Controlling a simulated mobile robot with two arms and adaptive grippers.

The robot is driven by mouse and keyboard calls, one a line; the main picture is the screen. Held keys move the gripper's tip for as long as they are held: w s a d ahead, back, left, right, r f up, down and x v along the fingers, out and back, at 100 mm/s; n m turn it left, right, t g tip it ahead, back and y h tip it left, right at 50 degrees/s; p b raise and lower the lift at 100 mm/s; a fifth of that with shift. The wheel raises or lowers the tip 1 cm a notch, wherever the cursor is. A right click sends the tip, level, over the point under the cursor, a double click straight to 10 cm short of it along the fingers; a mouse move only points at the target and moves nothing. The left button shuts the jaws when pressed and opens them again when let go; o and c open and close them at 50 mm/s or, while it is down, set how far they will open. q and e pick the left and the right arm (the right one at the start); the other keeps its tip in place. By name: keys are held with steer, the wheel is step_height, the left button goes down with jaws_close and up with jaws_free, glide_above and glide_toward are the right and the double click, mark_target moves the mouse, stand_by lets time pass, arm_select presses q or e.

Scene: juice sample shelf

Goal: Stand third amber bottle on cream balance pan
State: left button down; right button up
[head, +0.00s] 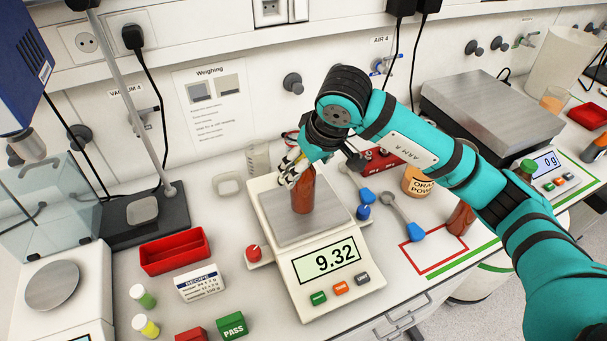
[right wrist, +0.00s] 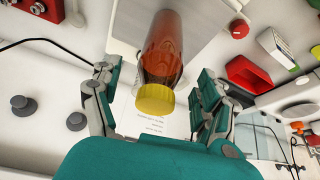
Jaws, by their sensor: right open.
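An amber bottle (head: 304,195) stands upright on the grey metal pan (head: 273,228) of the cream balance (head: 318,291), whose display reads 9.32. In the right wrist view the bottle (right wrist: 165,48) has a yellow cap (right wrist: 154,99) and lies between my fingers. My right gripper (head: 293,170) is at the bottle's top, partly hiding it in the head view. In the right wrist view my gripper (right wrist: 156,80) is open, with a gap on both sides of the cap. A second amber bottle (head: 461,218) stands by the red outlined area. My left gripper is not in view.
A red knob (head: 254,253) sits beside the balance.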

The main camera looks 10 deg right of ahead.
steer(key=b+v, duration=0.1)
steer(key=v, duration=0.7)
steer(key=shift+b, duration=0.3)
